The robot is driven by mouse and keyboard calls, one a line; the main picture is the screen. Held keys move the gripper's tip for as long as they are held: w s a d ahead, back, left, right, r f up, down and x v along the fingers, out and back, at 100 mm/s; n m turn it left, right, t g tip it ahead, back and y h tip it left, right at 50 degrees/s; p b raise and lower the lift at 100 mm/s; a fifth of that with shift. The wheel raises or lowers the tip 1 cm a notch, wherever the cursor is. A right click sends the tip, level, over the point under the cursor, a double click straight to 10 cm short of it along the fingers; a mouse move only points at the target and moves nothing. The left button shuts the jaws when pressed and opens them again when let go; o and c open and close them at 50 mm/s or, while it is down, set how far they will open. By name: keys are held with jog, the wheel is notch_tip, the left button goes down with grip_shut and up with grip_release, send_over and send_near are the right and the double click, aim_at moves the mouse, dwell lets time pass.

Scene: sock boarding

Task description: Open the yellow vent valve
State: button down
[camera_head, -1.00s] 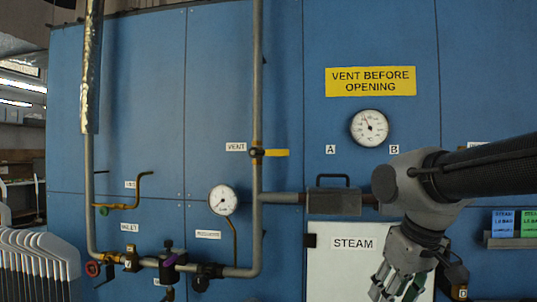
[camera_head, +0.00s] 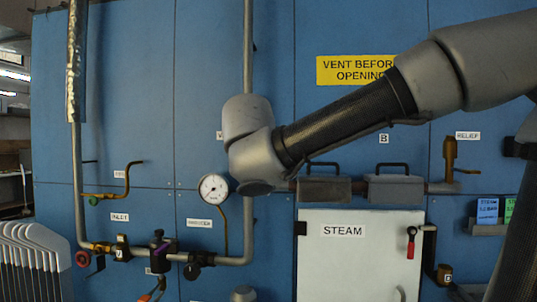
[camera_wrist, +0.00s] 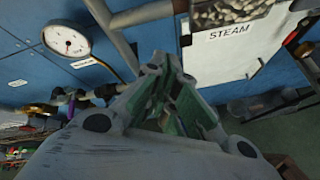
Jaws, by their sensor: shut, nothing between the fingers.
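The yellow vent valve is not visible now. In the head view, my grey wrist covers the part of the vertical pipe (camera_head: 248,60) where its yellow lever showed earlier, and most of the VENT label. My gripper (camera_wrist: 172,68) shows in the wrist view, with green pads on its fingers. It is shut and empty, in front of the blue panel between the pressure gauge (camera_wrist: 66,40) and the STEAM door (camera_wrist: 222,52). No valve lever is seen at the fingertips. In the head view I cannot make out the fingers.
The pressure gauge (camera_head: 214,188) is just left of my wrist. The STEAM door (camera_head: 345,260) and handled grey blocks (camera_head: 396,188) are to the right. Inlet valves (camera_head: 160,250) line the lower pipe. White sock boards (camera_head: 30,255) stand at the lower left.

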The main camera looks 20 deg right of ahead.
notch_tip(320, 180, up, 6)
jog(key=w+n+t, duration=0.1)
jog(key=n+t, duration=0.1)
jog(key=n, duration=0.4)
jog(key=shift+w+a+t+h, duration=0.25)
jog(key=shift+a+t+h, duration=0.05)
jog(key=shift+a+h, duration=0.1)
jog(key=shift+w, duration=0.1)
jog(key=x, duration=1)
notch_tip(320, 180, up, 4)
jog(key=shift+f, duration=0.1)
